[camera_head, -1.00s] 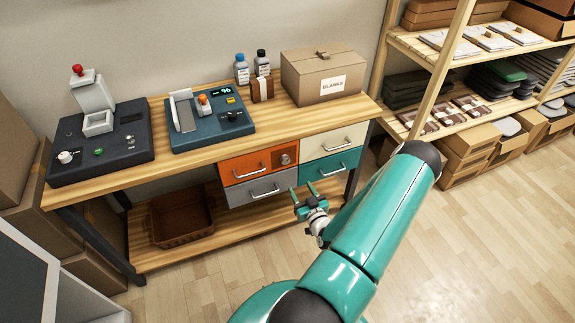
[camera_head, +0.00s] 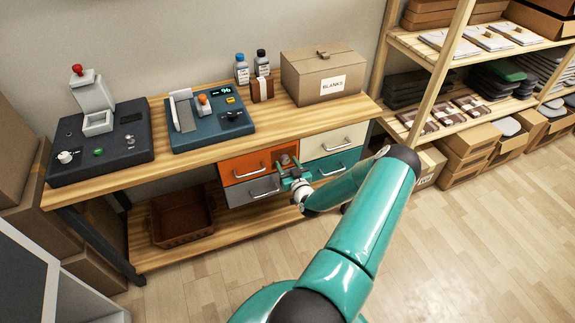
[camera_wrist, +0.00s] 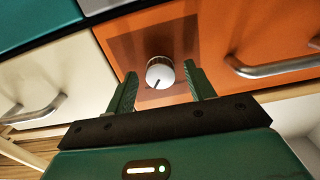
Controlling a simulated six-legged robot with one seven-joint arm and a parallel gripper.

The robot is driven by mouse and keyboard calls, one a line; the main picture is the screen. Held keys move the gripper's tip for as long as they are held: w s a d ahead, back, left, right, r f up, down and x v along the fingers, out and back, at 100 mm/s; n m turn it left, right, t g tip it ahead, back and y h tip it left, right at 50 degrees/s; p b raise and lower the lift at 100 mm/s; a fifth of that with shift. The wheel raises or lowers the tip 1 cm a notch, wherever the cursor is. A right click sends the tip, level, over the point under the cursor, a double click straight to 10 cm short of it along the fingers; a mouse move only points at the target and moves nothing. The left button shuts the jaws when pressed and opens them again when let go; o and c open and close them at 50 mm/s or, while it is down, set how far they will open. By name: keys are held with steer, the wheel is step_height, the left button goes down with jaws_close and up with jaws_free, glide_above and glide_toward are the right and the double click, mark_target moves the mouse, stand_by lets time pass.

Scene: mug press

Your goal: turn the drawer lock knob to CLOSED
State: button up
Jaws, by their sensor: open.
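The drawer lock knob (camera_wrist: 160,73) is a round silver-white knob with a dark pointer line, set in a darker square on the orange drawer (camera_wrist: 200,33). In the wrist view my gripper (camera_wrist: 162,84) is open, with one green finger on each side of the knob. A gap shows between the knob and each finger; I cannot tell the exact depth. In the head view my gripper (camera_head: 288,166) is in front of the right part of the orange drawer (camera_head: 241,168) and mostly hides the knob. Lock markings are not readable.
Beside the orange drawer are a cream drawer (camera_head: 335,140) and a teal drawer (camera_head: 332,163), with a grey drawer (camera_head: 247,192) below. The wooden bench top (camera_head: 275,128) overhangs the drawers.

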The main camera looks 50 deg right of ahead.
steer(key=shift+c, duration=0.2)
steer(key=c, duration=0.9)
steer(key=shift+c, duration=0.2)
steer(key=shift+w+n, duration=0.1)
steer(key=shift+n, duration=0.4)
steer(key=n, duration=0.2)
steer(key=shift+r+n, duration=0.1)
steer(key=shift+n, duration=0.3)
steer(key=n, duration=0.9)
steer(key=shift+d+n, duration=0.1)
steer(key=shift+n, duration=1.5)
